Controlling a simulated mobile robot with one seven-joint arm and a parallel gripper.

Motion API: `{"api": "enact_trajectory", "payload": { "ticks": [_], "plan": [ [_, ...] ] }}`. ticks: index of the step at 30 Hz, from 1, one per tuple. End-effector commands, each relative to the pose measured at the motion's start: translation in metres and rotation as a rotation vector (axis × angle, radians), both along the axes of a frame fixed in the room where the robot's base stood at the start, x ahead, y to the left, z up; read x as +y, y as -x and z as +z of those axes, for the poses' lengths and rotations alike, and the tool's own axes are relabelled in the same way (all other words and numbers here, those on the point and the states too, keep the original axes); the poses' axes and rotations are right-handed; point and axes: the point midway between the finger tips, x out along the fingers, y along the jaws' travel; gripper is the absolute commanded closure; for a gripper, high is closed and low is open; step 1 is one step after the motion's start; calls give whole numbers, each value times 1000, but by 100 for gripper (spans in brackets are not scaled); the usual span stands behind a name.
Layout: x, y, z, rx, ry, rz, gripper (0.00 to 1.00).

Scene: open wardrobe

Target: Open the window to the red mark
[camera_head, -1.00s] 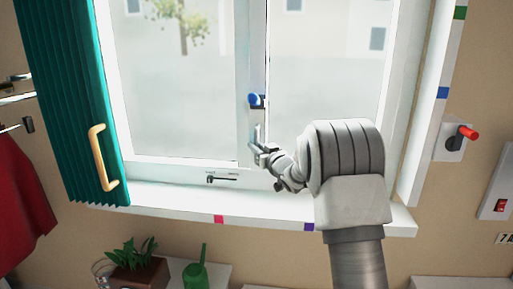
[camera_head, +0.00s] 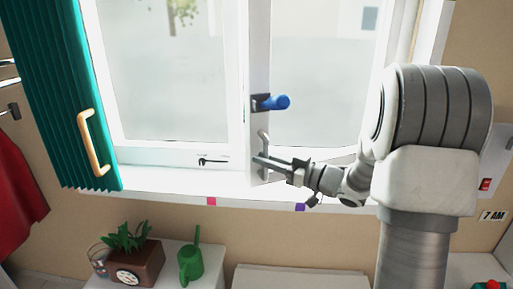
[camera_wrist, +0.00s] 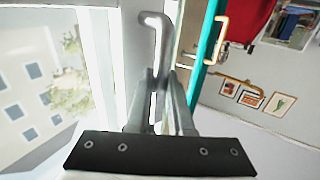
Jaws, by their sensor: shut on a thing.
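The white window sash (camera_head: 180,157) stands a little ajar, its right edge swung out over the sill. On that edge are a grey pull handle (camera_head: 264,142) and, above it, a blue lever (camera_head: 277,102) pointing right. My gripper (camera_head: 262,161) is shut on the lower part of the pull handle. In the wrist view the handle (camera_wrist: 158,30) rises between the fingers of my gripper (camera_wrist: 160,90). The red mark (camera_head: 211,201), pinkish in the picture, is on the sill front, left of the sash's free edge. A purple mark (camera_head: 300,207) lies further right.
A teal shutter (camera_head: 70,100) with a wooden handle (camera_head: 93,143) stands left of the window. Below the sill are a planter (camera_head: 137,263) and a green watering can (camera_head: 190,262). A red garment (camera_head: 15,200) hangs at far left.

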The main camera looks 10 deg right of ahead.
Motion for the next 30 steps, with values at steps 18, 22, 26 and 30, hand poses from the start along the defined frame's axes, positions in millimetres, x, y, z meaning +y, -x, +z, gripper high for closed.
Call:
{"api": "enact_trajectory", "payload": {
  "ticks": [18,22,26,30],
  "plan": [
    [-3,9,0,1,-1,18,68],
    [-3,9,0,1,-1,19,68],
    [-7,12,0,1,-1,17,68],
    [-21,27,0,1,-1,14,68]
  ]
}}
